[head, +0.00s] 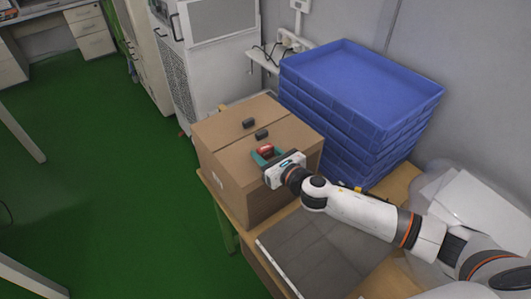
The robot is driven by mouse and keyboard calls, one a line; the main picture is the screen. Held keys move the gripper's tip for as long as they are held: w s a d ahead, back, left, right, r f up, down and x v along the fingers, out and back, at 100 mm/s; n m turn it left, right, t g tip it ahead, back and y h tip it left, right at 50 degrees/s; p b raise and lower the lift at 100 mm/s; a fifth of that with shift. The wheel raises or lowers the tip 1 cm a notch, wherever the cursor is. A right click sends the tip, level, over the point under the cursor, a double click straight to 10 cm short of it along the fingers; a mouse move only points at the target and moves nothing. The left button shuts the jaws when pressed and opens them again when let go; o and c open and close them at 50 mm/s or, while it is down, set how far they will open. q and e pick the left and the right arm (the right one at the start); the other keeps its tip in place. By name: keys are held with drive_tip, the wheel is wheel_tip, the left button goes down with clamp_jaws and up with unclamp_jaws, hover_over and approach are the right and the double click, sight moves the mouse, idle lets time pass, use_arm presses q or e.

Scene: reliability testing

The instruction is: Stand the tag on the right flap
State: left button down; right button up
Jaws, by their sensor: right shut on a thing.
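A closed brown cardboard box (235,195) stands on the table, with a seam between its two top flaps. My right gripper (264,153) is over the right flap (290,133), near the box's front edge. It is shut on a small red thing (267,149), which I take to be the tag. The fingers hide part of the tag, and I cannot tell whether it touches the flap. Two small dark blocks, one farther back (248,122) and one nearer (262,134), sit on the box top near the seam. My left gripper is not in view.
A tall stack of blue trays (360,90) stands right behind the box, close to my right arm. A grey panel (310,250) lies on the table in front. A white cabinet (215,60) stands behind. Green floor (120,190) is open at left.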

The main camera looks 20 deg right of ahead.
drive_tip(key=shift+f, duration=0.15)
drive_tip(key=o, duration=0.9)
drive_tip(key=shift+o, duration=0.2)
drive_tip(key=shift+r, duration=0.25)
drive_tip(key=shift+s+d+f, duration=0.1)
drive_tip(key=shift+s, duration=0.25)
drive_tip(key=b+v, duration=0.3)
drive_tip(key=v, duration=0.8)
drive_tip(key=shift+s, duration=0.15)
